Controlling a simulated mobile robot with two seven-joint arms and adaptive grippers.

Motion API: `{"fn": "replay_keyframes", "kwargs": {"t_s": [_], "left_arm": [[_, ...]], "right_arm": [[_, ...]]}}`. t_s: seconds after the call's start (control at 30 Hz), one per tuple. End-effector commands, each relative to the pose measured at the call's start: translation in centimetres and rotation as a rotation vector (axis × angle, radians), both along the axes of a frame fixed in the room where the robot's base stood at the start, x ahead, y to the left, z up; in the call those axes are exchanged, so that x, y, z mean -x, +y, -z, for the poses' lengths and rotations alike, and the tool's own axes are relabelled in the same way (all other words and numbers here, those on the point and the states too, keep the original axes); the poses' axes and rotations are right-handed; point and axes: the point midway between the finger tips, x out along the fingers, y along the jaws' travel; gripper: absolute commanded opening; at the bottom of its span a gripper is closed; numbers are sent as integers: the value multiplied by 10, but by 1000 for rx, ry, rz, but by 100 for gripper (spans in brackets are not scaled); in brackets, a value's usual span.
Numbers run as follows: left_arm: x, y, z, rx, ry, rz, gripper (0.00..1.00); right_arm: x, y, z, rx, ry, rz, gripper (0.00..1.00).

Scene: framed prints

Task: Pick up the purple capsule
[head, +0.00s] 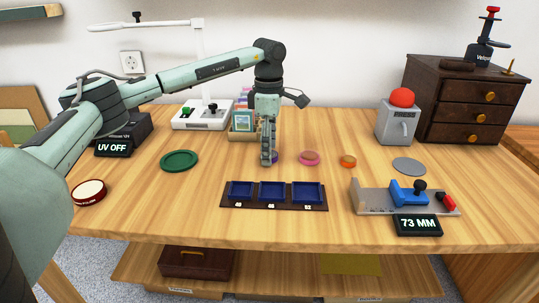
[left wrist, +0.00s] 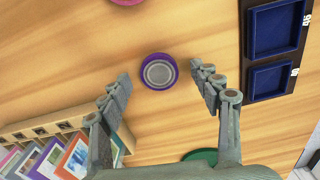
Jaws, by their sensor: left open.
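The purple capsule (left wrist: 159,72) is a small round item with a purple rim and a pale grey top. It sits on the wooden table in the left wrist view, just ahead of and between the open fingertips. In the head view it is mostly hidden behind my left gripper (head: 267,157), with a purple edge (head: 274,158) showing. My left gripper points down over it, open and empty, and it also shows in the left wrist view (left wrist: 163,84). The fingers look apart from the capsule. My right gripper is in neither view.
A dark tray with blue compartments (head: 273,206) lies in front. A pink ring (head: 309,158) and an orange disc (head: 348,161) lie to the right, a green disc (head: 179,160) to the left. A rack of small prints (head: 243,133) stands close behind the gripper.

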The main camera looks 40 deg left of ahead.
Motion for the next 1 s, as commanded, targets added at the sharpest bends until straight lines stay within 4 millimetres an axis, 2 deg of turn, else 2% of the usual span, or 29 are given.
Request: {"fn": "replay_keyframes", "kwargs": {"t_s": [0.17,0.6,0.87,1.0], "left_arm": [[0,0,0,0,0,0,64],[0,0,0,0,0,0,11],[0,0,-2,0,-1,0,10],[-1,0,-10,1,-3,0,10]], "right_arm": [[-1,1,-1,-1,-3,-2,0],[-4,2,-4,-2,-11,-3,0],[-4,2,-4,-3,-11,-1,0],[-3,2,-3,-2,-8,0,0]]}}
